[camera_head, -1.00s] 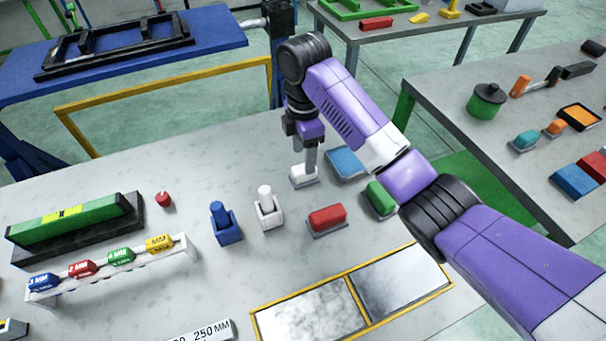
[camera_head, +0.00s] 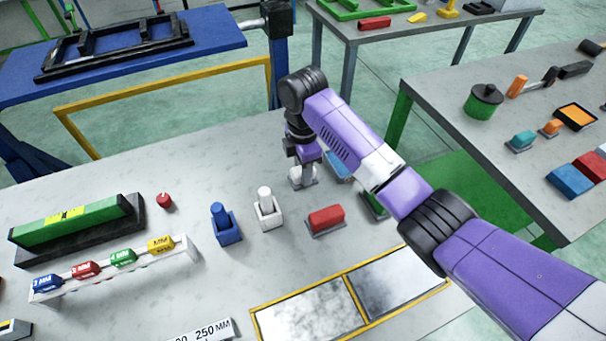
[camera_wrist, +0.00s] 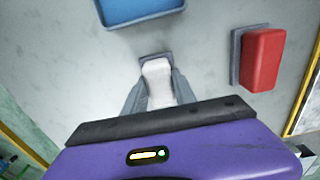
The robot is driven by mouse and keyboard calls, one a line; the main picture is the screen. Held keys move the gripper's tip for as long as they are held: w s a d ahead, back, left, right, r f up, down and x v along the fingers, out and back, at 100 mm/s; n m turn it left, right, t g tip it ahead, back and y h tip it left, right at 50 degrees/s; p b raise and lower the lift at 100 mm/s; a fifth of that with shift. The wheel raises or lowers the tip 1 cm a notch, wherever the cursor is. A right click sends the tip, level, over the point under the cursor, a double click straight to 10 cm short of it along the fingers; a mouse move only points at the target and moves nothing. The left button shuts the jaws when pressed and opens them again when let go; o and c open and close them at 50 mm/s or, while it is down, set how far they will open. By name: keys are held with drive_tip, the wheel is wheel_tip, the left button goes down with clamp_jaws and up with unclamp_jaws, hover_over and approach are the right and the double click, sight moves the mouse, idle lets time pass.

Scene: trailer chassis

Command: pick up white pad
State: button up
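The white pad (camera_wrist: 158,78) sits on a small grey base on the table, in the middle of the wrist view. My gripper (camera_wrist: 157,90) is lowered over it, one finger on each side of the pad and very close to it. I cannot tell whether the fingers press on it. In the head view my gripper (camera_head: 302,178) stands upright at the pad's spot and largely hides the pad.
The red pad (camera_head: 326,217) lies nearby on its grey base. The blue tray (camera_wrist: 138,8) is close by. A green block (camera_head: 371,203) is partly hidden by my arm. White (camera_head: 267,212) and blue (camera_head: 225,226) holders stand to the left.

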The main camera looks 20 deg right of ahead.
drive_tip(key=shift+r, duration=0.15)
clamp_jaws()
drive_tip(key=shift+w+r, duration=0.1)
drive_tip(key=shift+r, duration=0.5)
wheel_tip(320, 180, up, 18)
drive_tip(key=p, duration=0.4)
drive_tip(key=shift+r, duration=0.25)
drive_tip(key=o, duration=0.5)
unclamp_jaws()
clamp_jaws()
